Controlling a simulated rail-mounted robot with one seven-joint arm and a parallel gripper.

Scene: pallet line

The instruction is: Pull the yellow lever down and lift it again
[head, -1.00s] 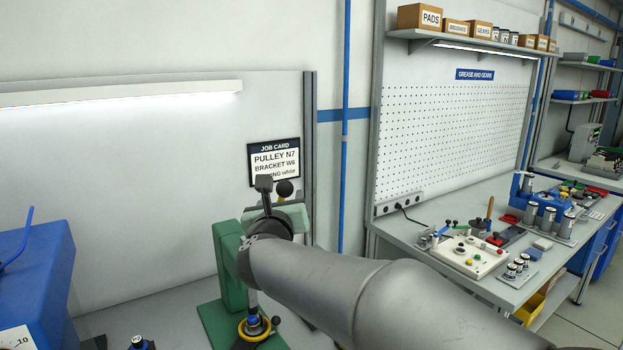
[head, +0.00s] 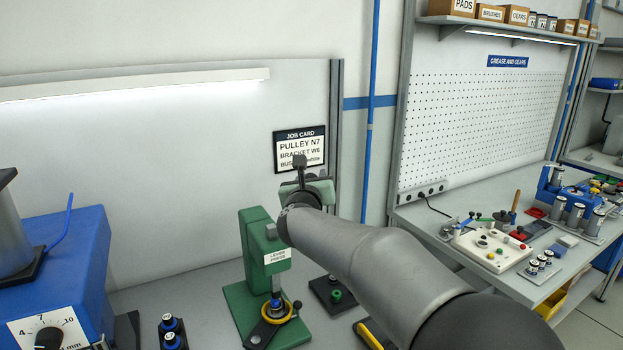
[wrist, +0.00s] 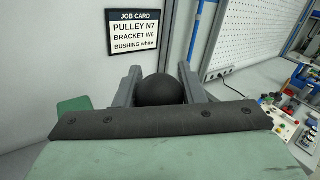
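The green lever press (head: 252,255) stands on the bench left of centre in the head view. My gripper (head: 300,163) is beside the top of the press. In the wrist view a black ball knob (wrist: 160,90) sits between the two grey fingers of my gripper (wrist: 160,80), very close to both. I cannot tell whether they press on it. The lever's arm is hidden behind the gripper, and no yellow shows on it. A yellow ring (head: 291,318) with black knobs is at the foot of the press.
A blue machine with a dial (head: 75,265) stands at the left. Dark bushings (head: 170,333), a dark plate with a green part (head: 335,294) and a yellow-black item (head: 369,334) are near the press. A job card (head: 300,149) hangs behind.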

